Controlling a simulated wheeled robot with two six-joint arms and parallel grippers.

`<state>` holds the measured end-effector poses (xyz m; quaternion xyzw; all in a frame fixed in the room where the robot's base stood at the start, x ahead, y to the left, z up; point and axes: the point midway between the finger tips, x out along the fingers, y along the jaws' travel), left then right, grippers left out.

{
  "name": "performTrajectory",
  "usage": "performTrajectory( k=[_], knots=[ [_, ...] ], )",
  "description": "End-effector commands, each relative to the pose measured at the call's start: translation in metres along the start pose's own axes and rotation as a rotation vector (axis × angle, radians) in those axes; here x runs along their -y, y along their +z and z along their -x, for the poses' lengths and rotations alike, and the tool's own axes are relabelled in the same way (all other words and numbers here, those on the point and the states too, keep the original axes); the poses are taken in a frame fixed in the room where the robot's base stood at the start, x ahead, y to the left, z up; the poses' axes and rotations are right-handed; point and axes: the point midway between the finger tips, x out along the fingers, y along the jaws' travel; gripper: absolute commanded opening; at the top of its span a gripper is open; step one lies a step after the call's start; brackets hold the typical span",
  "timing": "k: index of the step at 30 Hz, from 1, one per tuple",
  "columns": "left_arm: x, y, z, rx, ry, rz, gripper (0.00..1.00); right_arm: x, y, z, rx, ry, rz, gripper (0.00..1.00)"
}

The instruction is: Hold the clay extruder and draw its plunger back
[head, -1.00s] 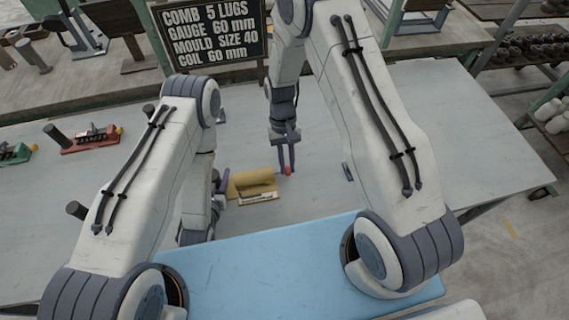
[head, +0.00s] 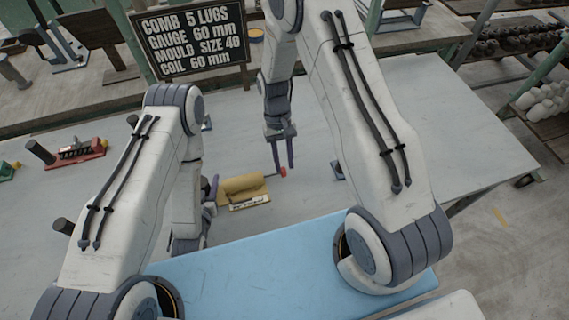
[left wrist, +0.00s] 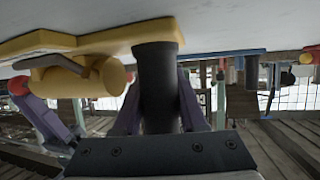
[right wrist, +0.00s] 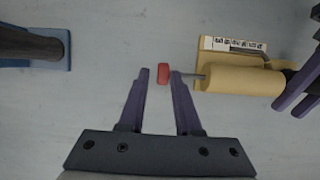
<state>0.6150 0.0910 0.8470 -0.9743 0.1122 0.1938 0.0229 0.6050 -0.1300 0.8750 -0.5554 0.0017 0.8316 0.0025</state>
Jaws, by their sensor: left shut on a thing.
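The yellow clay extruder (head: 243,187) lies on the grey table with a pale printed label along its near side. It also shows in the right wrist view (right wrist: 238,79). Its thin plunger rod ends in a red knob (right wrist: 163,74), with some rod showing between knob and barrel. My left gripper (left wrist: 158,95) is shut on the extruder's dark upright grip (left wrist: 156,70). My right gripper (right wrist: 160,72) is open, its fingertips apart on either side of the red knob, the right finger across the rod. I cannot tell whether they touch the knob.
A black sign (head: 193,43) with white text stands at the back. A red tool block (head: 78,151) and dark posts stand at left. A blue item (right wrist: 62,50) with a dark post lies left of the right gripper. A blue mat (head: 260,258) covers the near edge.

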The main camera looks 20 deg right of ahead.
Motion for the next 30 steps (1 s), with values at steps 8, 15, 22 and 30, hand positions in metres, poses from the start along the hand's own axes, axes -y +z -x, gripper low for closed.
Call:
performTrajectory(
  k=[8, 15, 22, 30],
  knots=[
    [0.001, 0.003, 0.000, 0.009, -0.001, 0.000, 0.00, -0.001, -0.001, 0.061, -0.009, -0.001, 0.000, 0.33],
    [0.000, 0.003, 0.000, 0.008, -0.001, 0.000, 0.00, -0.001, -0.001, 0.097, -0.005, -0.001, -0.001, 0.33],
    [0.000, 0.003, 0.000, 0.008, -0.001, 0.000, 0.00, -0.001, 0.000, 0.105, -0.003, 0.000, -0.001, 0.33],
    [0.000, 0.003, 0.000, 0.007, 0.000, 0.001, 0.00, -0.001, 0.000, 0.105, -0.002, 0.000, -0.001, 0.33]
  ],
)
